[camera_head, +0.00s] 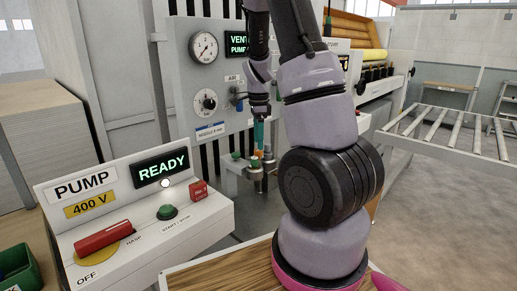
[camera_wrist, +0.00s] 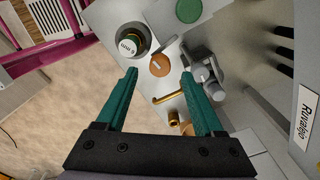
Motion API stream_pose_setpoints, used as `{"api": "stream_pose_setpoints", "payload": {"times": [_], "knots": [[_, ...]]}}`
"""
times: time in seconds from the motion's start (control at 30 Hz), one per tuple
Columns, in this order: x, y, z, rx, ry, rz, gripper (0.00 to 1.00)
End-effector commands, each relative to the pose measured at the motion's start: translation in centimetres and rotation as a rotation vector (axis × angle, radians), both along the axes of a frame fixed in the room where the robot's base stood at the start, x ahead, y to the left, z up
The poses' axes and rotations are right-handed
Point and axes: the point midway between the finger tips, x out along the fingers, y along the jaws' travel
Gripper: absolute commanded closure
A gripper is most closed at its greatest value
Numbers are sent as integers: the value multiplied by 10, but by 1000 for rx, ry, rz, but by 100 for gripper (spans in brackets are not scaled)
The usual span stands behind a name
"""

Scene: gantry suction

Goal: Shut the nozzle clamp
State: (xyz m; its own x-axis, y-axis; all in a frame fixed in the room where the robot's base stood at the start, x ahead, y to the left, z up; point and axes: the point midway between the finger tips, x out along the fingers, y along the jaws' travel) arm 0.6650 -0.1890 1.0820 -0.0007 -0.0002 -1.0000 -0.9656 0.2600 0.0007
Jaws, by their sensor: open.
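My gripper (camera_wrist: 159,74) is open, with its two green fingers spread and nothing between the tips in contact. In the head view my gripper (camera_head: 259,132) points down over a small grey nozzle stand (camera_head: 236,171). In the wrist view a grey metal fitting (camera_wrist: 207,82), which looks like the nozzle clamp, lies just right of the right finger. A brass rod (camera_wrist: 168,97) slants between the fingers, below the fingertips in the picture. An orange disc (camera_wrist: 160,66) shows between the tips. I cannot tell how far the clamp is open.
A cup with a 6 mm nozzle (camera_wrist: 129,45) and a green disc (camera_wrist: 188,11) are close by. In the head view a pump box (camera_head: 140,222) reading READY stands at the left front. A gauge panel (camera_head: 205,92) rises behind the stand. A roller conveyor (camera_head: 455,130) is at right.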

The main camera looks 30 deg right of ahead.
Motion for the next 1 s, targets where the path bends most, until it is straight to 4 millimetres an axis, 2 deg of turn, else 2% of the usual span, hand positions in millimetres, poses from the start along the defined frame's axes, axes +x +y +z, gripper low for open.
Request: {"api": "stream_pose_setpoints", "payload": {"times": [0.1, 0.23, 0.6, 0.67, 0.7, 0.77, 0.8, 1.0], "knots": [[-1, 0, -19, 1, 3, -2, 31], [0, 0, -32, 0, 1, 0, 31], [0, 0, -37, 0, 0, 1, 31], [0, 0, -37, 0, 0, 1, 53], [0, 0, -37, 0, 0, 1, 69], [0, 0, -37, 0, -1, 1, 92], [0, 0, -37, 1, -1, 1, 100], [0, 0, -37, 1, -1, 8, 100]]}}
